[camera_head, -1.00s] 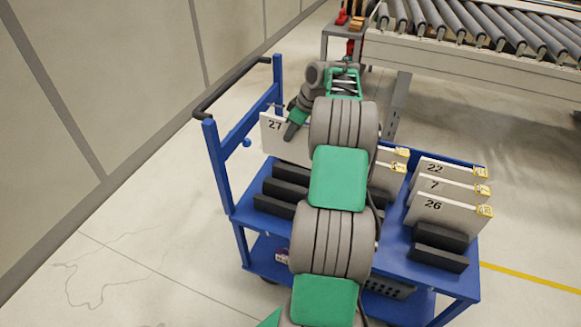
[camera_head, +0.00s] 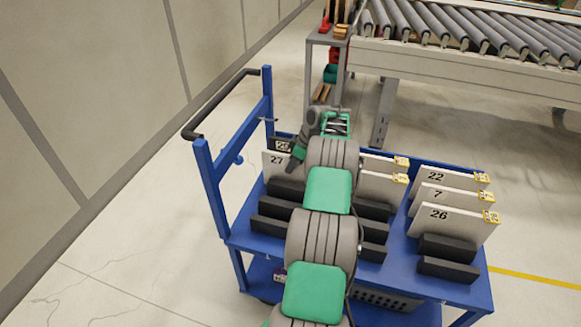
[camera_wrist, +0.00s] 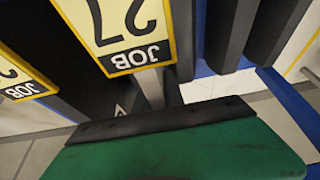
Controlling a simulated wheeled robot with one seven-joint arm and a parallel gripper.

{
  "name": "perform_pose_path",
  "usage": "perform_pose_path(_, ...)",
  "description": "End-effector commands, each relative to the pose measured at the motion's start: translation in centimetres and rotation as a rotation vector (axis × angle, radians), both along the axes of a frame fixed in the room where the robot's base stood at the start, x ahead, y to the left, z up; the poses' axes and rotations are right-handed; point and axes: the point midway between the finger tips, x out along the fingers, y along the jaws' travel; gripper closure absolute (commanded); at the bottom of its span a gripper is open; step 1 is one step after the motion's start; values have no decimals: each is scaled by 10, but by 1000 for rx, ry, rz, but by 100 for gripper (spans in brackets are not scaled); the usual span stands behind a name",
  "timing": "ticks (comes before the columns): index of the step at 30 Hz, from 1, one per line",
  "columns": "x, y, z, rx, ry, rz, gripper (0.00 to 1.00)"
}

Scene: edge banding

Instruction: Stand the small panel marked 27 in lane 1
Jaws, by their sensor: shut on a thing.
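The small panel marked 27 (camera_head: 275,166) is pale and upright at the back of the left row of black blocks on the blue cart (camera_head: 229,228). Its lower edge is hidden behind a black block, so I cannot tell whether it rests on the cart. My gripper (camera_head: 293,164) is shut on this panel at its right side, pointing down. In the wrist view, the panel's yellow 27 JOB label (camera_wrist: 122,32) shows close beyond my green finger with its black pad (camera_wrist: 165,121). No lane number is readable.
A dark-looking panel marked 25 (camera_head: 283,145) stands just behind panel 27. Panels 22 (camera_head: 437,178), 7 (camera_head: 436,194) and 26 (camera_head: 440,217) stand in the right row. More panels in the middle are partly hidden by my arm. A roller conveyor (camera_head: 470,40) lies beyond.

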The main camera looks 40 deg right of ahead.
Motion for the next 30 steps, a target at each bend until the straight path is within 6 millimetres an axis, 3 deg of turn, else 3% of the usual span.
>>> perform_pose_path(8,2,0,-2,-2,-2,2,100)
perform_pose_path(9,1,1,-3,-1,0,2,86)
perform_pose_path(17,1,1,-2,-1,0,2,65)
perform_pose_path(24,2,1,-1,-1,0,2,65)
perform_pose_path(30,-6,-4,25,-3,-3,-1,65)
